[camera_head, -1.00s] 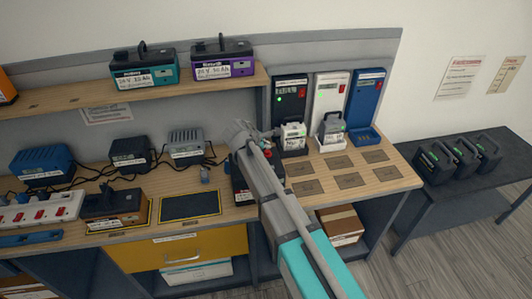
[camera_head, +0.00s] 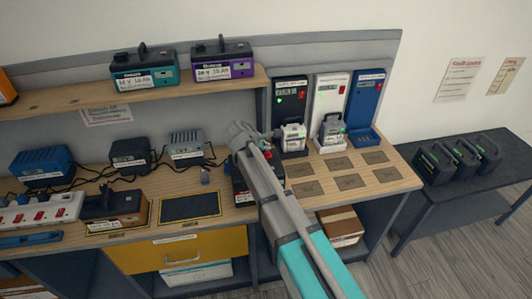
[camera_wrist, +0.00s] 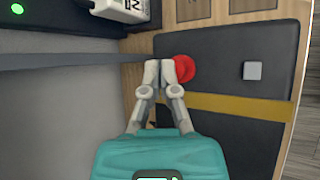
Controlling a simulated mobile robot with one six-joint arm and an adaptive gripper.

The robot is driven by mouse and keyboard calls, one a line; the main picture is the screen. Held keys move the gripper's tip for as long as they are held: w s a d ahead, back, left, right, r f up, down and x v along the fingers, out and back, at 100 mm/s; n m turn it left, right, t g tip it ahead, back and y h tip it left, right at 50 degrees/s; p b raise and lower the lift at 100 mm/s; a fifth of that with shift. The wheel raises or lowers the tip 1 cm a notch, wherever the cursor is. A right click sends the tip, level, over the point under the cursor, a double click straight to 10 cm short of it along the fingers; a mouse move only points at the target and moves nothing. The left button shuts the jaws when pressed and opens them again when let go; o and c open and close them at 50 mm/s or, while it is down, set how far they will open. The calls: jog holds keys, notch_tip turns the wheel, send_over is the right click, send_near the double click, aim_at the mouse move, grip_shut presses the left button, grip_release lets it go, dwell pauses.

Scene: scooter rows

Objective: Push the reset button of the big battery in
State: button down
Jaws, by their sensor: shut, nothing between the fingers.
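In the wrist view my gripper (camera_wrist: 166,68) is shut and empty, its fingertips at the left edge of a round red button (camera_wrist: 184,69). Whether they touch it I cannot tell. The button is on a dark grey case (camera_wrist: 228,60) with a yellow stripe; a light grey square button (camera_wrist: 252,70) sits to its right. In the head view my arm largely hides a dark, labelled unit (camera_head: 243,190) on the bench. My fingertips are hidden there. No reset lettering is readable, so I cannot tell which button is the reset.
Chargers (camera_head: 289,95) stand behind at right, two holding small batteries. A brown battery (camera_head: 113,212) sits on the bench at left; teal (camera_head: 144,72) and purple (camera_head: 222,65) batteries sit on the shelf. The marked bench squares (camera_head: 350,182) at right are bare.

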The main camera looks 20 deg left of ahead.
aim_at(266, 153)
jog(key=shift+f, duration=0.25)
jog(key=shift+w+f+b, duration=0.1)
jog(key=shift+f+b, duration=0.1)
jog(key=shift+b, duration=0.25)
jog(key=shift+f+b, duration=0.65)
dwell(1.3)
jog(key=shift+r, duration=0.2)
dwell(0.3)
jog(key=shift+r+p, duration=0.9)
jog(key=shift+p, duration=0.2)
jog(key=shift+r+p, duration=2.55)
